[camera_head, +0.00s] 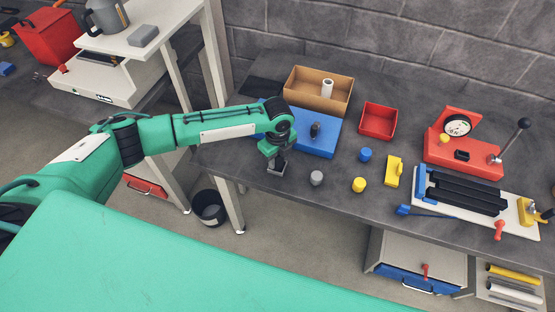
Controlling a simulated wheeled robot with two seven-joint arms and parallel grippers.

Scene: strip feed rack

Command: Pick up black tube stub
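My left forearm and wrist hide the left part of the blue panel. My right gripper is not in view.
A grey cylinder (316,178), blue cylinder (365,154) and yellow cylinder (359,185) stand on the bench (290,200). A cardboard box (305,97) with a white roll and a red tray (379,134) are behind. A red gauge device (470,165) and black strip rack (460,190) are right.

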